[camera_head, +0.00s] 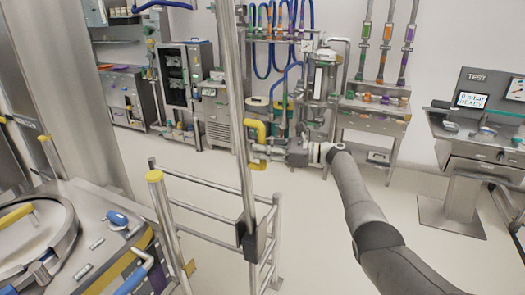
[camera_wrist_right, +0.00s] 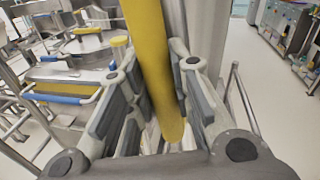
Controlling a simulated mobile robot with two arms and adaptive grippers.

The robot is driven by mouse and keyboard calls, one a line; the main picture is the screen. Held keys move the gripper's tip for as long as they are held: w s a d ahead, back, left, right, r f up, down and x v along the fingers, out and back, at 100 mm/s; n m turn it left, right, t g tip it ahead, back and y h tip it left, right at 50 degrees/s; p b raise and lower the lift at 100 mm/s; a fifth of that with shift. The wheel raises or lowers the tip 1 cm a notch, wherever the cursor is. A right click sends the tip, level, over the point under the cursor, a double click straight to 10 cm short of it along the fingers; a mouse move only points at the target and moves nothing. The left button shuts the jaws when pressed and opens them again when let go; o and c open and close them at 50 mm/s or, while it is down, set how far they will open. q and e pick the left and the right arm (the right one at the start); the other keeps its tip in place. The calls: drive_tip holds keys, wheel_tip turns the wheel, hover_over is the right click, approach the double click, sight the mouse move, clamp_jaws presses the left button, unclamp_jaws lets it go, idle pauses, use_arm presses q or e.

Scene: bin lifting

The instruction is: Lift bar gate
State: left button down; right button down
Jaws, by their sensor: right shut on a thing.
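The bar (camera_head: 236,90) of the gate is a long metal pole that stands nearly upright in the head view, tilted slightly. A yellow U-shaped handle (camera_head: 261,127) sticks out from its middle. My right gripper (camera_head: 262,152) comes from the right and is shut on this handle, its fingertips close to the pole. In the right wrist view the yellow handle (camera_wrist_right: 150,55) runs between the two finger pads, which partly hide it. A dark bracket (camera_head: 247,236) sits at the pole's lower end. My left gripper is not in view.
A metal railing (camera_head: 213,207) with a yellow-capped post (camera_head: 155,176) stands beside the pole. A round-lidded machine (camera_head: 60,240) fills the lower left. Cabinets and a TEST console (camera_head: 485,105) line the back. The pale floor behind is mostly clear.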

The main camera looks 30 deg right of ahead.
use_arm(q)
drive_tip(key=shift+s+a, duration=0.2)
use_arm(e)
drive_tip(key=shift+f, duration=0.15)
drive_tip(key=c, duration=1.3)
unclamp_jaws()
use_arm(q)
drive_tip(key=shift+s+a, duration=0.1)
use_arm(e)
drive_tip(key=v, duration=1.2)
